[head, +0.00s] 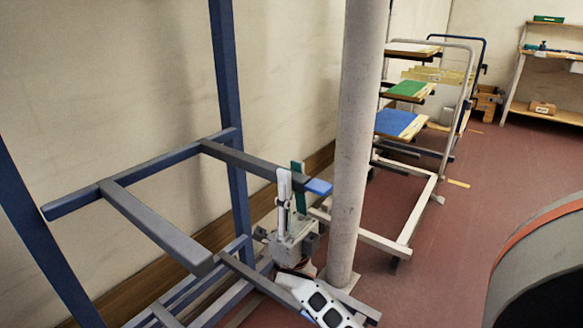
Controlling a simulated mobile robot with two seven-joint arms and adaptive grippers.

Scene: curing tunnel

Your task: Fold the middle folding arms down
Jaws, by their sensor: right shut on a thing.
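A blue rack frame (226,90) stands against the wall at left, with a crossbar (140,172) between its posts. Two grey folding arms stick out from this crossbar, roughly level: a left one (155,228) and a right one (240,160) with a blue tip (319,187). My right gripper (291,172) comes up from below and is shut on the right arm close to its blue tip. One white finger and one green finger show there; the exact contact is partly hidden. My left gripper is not in view.
Lower grey arms (250,280) and blue bars stick out beneath. A pale round column (356,140) stands just right of the gripper. Behind it is a trolley (408,225) with green and blue boards. A shelf (545,80) stands far right. Red floor (480,200) is open at right.

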